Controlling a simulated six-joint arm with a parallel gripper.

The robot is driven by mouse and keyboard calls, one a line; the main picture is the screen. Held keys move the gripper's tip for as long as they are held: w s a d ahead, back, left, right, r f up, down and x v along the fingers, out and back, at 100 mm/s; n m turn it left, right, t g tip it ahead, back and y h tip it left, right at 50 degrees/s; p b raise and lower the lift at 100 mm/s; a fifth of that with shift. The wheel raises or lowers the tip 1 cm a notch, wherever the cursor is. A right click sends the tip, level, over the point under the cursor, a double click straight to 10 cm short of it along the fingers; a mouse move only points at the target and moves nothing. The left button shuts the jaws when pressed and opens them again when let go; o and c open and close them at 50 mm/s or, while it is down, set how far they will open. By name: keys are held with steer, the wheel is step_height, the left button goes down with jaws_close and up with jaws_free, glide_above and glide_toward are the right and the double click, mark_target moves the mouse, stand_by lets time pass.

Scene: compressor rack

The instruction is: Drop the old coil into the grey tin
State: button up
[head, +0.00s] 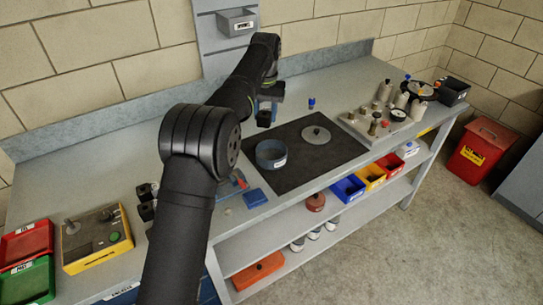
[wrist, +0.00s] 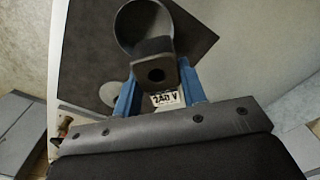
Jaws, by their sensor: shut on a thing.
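My gripper (wrist: 160,92) has blue fingers shut on the old coil (wrist: 154,72), a dark block with a round hole. A white label (wrist: 166,98) shows between the fingers. In the head view the coil (head: 264,118) hangs from my gripper (head: 268,104) above the bench. The grey tin (head: 271,162), round and open-topped with a white label, stands on the black mat. In the wrist view the coil covers part of the tin (wrist: 128,25). The coil is apart from the tin in the head view; I cannot tell whether it is straight above it.
A round grey disc (head: 316,134) lies on the black mat (head: 300,174). A small blue-topped item (head: 312,103) stands behind it. A block with several upright parts (head: 385,115) is to the right. A yellow control box (head: 95,238) is at the left.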

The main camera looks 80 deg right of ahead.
step_height(320, 180, down, 6)
steer(key=s, duration=0.2)
steer(key=shift+s, duration=0.15)
stand_by(0.4)
steer(key=shift+d+r, duration=0.1)
steer(key=o, duration=1.2)
steer(key=shift+c, duration=0.2)
step_height(320, 180, up, 12)
steer(key=shift+s, duration=0.15)
